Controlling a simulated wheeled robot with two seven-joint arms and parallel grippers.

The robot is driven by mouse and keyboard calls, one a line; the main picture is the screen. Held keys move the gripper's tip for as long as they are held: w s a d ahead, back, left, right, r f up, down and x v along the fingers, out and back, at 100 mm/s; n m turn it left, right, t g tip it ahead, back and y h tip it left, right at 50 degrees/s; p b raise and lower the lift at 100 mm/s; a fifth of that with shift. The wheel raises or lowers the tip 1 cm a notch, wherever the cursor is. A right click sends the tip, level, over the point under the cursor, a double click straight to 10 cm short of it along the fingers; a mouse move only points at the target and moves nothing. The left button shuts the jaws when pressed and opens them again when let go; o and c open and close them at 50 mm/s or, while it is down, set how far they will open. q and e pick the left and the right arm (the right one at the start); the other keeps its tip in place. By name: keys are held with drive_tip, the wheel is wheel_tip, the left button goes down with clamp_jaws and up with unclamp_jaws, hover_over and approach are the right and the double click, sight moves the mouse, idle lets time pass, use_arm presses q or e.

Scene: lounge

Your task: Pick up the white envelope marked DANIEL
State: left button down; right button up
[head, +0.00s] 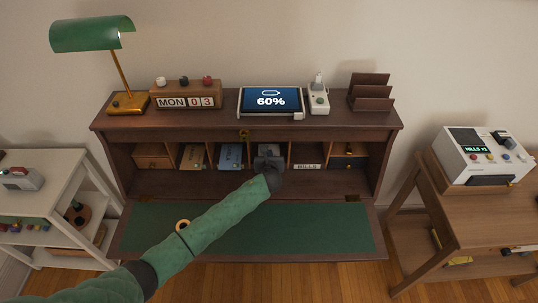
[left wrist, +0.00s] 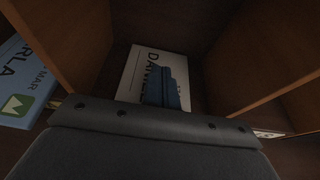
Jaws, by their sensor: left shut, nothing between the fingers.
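The white envelope marked DANIEL (left wrist: 138,68) lies in a pigeonhole between two wooden dividers in the left wrist view; part of its lettering is hidden by my fingers. In the head view, only its pale upper part (head: 268,152) shows above my gripper. My left gripper (left wrist: 166,88) is shut and empty, with its fingers in front of or over the envelope; I cannot tell whether they touch it. In the head view my left gripper (head: 268,164) reaches into the middle pigeonhole of the desk. My right gripper is not in view.
A blue envelope (head: 231,157) lies in the pigeonhole to the left, also in the left wrist view (left wrist: 22,80). Wooden dividers (left wrist: 262,60) stand close on both sides.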

use_arm(q)
drive_tip(key=shift+s+f, duration=0.15)
drive_tip(key=shift+f, duration=0.15)
